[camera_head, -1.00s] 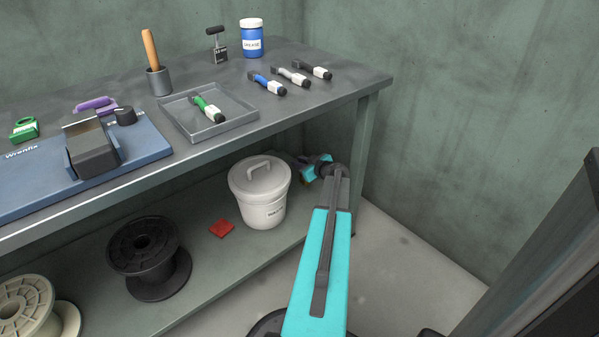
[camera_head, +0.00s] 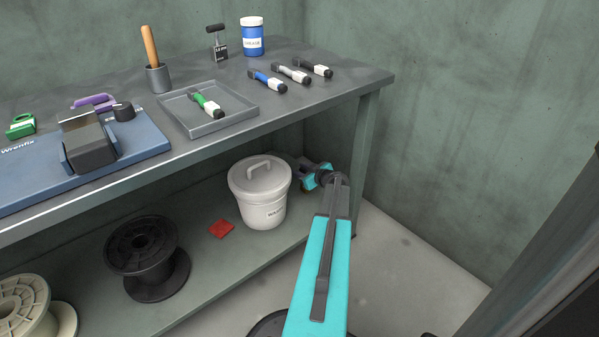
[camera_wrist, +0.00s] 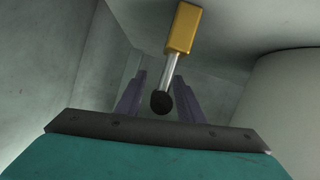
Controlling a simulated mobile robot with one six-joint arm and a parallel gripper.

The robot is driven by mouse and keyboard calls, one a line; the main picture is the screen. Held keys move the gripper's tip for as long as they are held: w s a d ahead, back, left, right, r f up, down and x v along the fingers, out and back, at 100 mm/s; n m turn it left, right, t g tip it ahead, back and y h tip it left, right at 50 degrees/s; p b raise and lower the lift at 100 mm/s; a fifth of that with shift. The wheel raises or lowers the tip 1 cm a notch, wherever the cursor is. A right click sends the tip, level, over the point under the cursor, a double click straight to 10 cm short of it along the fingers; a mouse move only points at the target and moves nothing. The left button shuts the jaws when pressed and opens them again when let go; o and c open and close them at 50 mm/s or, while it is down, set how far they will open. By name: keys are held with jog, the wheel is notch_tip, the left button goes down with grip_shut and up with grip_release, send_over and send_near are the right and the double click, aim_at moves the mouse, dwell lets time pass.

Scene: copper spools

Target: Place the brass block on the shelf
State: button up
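The brass block (camera_wrist: 183,28) has a silver rod and a black ball knob, and shows at the top of the wrist view, its knob pointing toward my gripper (camera_wrist: 159,76). The purple fingers stand to either side of the rod and knob with a gap on each side, so my gripper is open. The block appears to stand on the shelf (camera_head: 205,265), though its contact is not clear. In the head view my gripper (camera_head: 303,166) is under the bench, right of the white bucket; the block cannot be made out there.
The lidded white bucket (camera_head: 262,205) stands close to my gripper and also shows in the wrist view (camera_wrist: 292,115). A red piece (camera_head: 221,229), a black spool (camera_head: 147,258) and a cream spool (camera_head: 35,310) are on the shelf. The bench top (camera_head: 345,80) is overhead, its leg (camera_head: 362,140) nearby.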

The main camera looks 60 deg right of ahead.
jog(key=shift+r, duration=0.15)
dwell(0.3)
jog(key=p+v, duration=0.3)
jog(key=v, duration=0.9)
dwell(0.5)
